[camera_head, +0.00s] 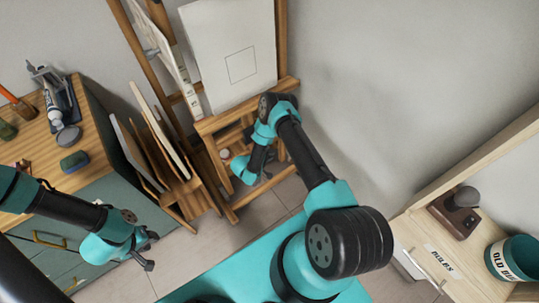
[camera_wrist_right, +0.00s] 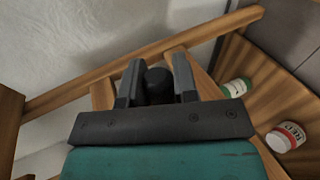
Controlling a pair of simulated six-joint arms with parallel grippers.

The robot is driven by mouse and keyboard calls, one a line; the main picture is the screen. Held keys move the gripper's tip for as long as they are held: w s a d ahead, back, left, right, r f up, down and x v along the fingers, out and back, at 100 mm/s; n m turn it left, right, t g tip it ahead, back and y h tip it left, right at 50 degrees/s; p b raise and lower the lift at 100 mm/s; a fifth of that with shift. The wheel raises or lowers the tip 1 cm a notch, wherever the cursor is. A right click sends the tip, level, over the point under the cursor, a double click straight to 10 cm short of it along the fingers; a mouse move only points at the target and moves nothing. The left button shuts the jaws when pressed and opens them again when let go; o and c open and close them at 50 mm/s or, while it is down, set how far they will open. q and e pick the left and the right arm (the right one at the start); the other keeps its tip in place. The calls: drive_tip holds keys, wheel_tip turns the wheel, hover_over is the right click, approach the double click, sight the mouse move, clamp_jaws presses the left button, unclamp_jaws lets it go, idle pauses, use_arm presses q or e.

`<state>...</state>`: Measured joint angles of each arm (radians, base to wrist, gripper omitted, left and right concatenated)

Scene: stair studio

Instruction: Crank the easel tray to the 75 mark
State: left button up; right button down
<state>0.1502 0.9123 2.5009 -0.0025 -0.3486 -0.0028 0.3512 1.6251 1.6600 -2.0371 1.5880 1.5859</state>
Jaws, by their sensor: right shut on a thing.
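The wooden easel stands at the back centre in the head view, with a white canvas (camera_head: 228,40) resting on its tray (camera_head: 246,107). A pale marked strip (camera_head: 190,93) runs along the left post; its numbers are too small to read. My right gripper (camera_wrist_right: 157,72) is shut on a dark round crank knob (camera_wrist_right: 157,88) in the right wrist view. In the head view my right arm reaches into the lower easel frame and hides the crank. My left gripper (camera_head: 148,250) is open and empty, low at the left, away from the easel.
A rack of boards (camera_head: 160,150) stands just left of the easel. A cabinet (camera_head: 85,140) with tools is further left. A bench with a labelled teal bucket (camera_head: 512,258) is at the right. Two paint jars, green (camera_wrist_right: 236,88) and red-labelled (camera_wrist_right: 286,137), sit near the crank.

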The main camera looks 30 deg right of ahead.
drive_tip(key=shift+s+f, duration=0.3)
drive_tip(key=shift+s, duration=0.1)
drive_tip(key=c, duration=1.3)
unclamp_jaws()
drive_tip(key=o, duration=0.3)
drive_tip(key=shift+w+d+r, duration=0.1)
drive_tip(key=shift+o, duration=0.5)
drive_tip(key=shift+w+r, duration=0.1)
drive_tip(key=shift+w, duration=0.05)
drive_tip(key=shift+v, duration=0.8)
drive_tip(key=v, duration=1.5)
drive_tip(key=shift+a+r, duration=0.15)
drive_tip(key=shift+a, duration=0.25)
